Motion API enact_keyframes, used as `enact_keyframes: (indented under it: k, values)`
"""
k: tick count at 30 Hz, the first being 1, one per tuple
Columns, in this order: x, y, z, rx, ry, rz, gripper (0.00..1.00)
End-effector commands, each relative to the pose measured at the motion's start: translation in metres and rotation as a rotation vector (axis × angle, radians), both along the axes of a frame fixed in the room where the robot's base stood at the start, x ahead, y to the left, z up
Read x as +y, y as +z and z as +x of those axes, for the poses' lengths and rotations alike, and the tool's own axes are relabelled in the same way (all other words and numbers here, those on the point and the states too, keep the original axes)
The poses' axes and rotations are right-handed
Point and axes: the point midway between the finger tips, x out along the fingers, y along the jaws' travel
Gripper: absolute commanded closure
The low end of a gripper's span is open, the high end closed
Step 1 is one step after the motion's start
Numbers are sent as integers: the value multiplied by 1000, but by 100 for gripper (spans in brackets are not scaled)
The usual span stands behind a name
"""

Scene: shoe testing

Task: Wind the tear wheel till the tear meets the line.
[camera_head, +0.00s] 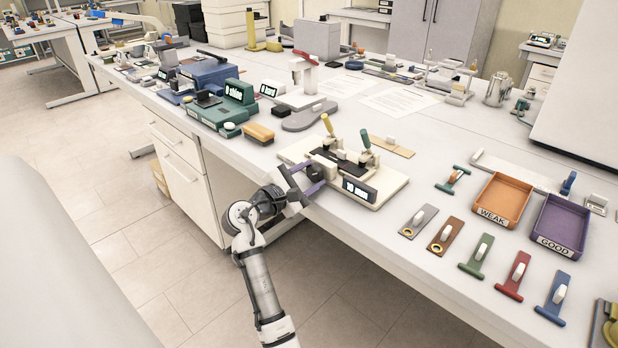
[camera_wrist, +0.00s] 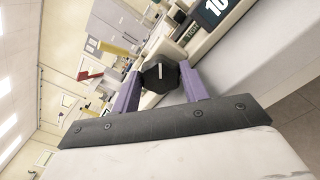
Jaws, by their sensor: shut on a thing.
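The tear tester (camera_head: 395,190) is a cream base at the table's front edge. It has two upright clamps with a yellow lever (camera_head: 327,125) and a green-tipped lever (camera_head: 365,140), and a dark strip (camera_head: 345,160) between them. Its black display (camera_head: 359,189) reads 10 with a small unit; part of it shows in the wrist view (camera_wrist: 213,10). The tear wheel (camera_wrist: 160,74) is a dark faceted knob with a pale mark. My gripper (camera_head: 312,180) has its purple fingers (camera_wrist: 160,84) shut on the wheel, one on each side. The tear and the line are too small to make out.
An orange tray marked WEAK (camera_head: 500,198) and a purple tray marked GOOD (camera_head: 560,222) stand at right. Several coloured samples (camera_head: 475,255) lie at the front edge. A green instrument (camera_head: 222,112) and a grey sole (camera_head: 309,116) are to the left and behind.

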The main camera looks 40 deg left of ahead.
Motion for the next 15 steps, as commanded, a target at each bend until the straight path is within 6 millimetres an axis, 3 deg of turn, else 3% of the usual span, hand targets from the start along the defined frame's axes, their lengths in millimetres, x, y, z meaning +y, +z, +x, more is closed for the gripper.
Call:
enact_keyframes:
  k: [15]
  values:
    - [0, -2, -1, 0, -2, 44, 79]
